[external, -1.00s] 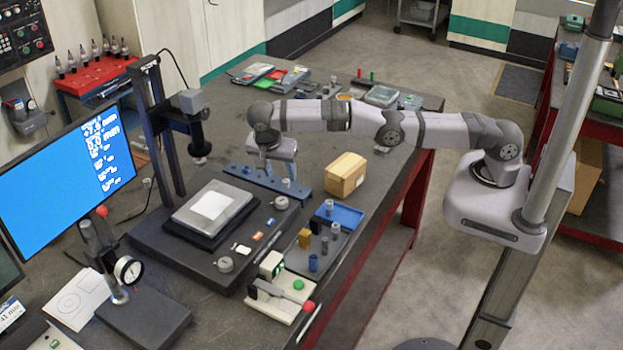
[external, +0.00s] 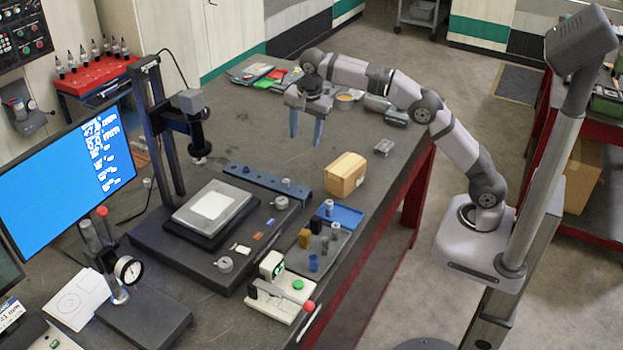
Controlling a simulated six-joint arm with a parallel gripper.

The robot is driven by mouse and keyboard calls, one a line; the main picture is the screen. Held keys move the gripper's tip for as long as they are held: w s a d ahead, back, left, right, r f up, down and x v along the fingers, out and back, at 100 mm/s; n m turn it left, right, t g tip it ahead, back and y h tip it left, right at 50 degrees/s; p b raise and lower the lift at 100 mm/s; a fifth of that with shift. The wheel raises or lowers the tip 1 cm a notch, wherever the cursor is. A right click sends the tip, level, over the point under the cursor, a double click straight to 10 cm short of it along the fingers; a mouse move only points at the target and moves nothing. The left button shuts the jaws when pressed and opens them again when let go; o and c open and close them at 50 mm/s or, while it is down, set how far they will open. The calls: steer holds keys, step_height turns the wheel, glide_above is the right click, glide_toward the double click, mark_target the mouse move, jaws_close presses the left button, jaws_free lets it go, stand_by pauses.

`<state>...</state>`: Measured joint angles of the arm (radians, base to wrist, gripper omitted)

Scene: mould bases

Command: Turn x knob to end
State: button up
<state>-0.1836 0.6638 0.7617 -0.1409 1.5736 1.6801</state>
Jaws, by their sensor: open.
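A measuring stand has a dark base (external: 180,253) with a camera column (external: 165,125) and a stage holding a pale plate (external: 212,207). Two grey round knobs sit on the base: one at its right corner (external: 280,202) and one at its front edge (external: 225,264). No readable label shows which is the x knob. My gripper (external: 306,140) points down with its two blue fingers apart and nothing between them. It is in the air above the table, behind and to the right of the stand, clear of both knobs.
A blue bar (external: 262,182) lies behind the right knob. A cardboard box (external: 345,175), a blue tray (external: 340,215) and a grey tray of small parts (external: 330,255) stand to the right. A monitor (external: 65,185) and a dial gauge stand (external: 145,322) are at left. The table's back middle is clear.

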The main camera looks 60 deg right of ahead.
steer(key=s+a+f+n+y, duration=0.2)
steer(key=s+a+f+n, duration=0.15)
steer(key=n, duration=0.35)
steer(key=n+y, duration=0.3)
steer(key=n, duration=1.9)
glide_toward(282, 200)
steer(key=shift+s+a+f+t, duration=0.2)
steer(key=shift+s+f+t, duration=0.1)
steer(key=shift+f, duration=0.15)
steer(key=shift+w, duration=0.1)
steer(key=shift+p+x, duration=1.35)
steer(key=shift+x, duration=2.35)
steer(key=shift+c, duration=0.5)
steer(key=shift+m, duration=0.3)
steer(key=c, duration=1)
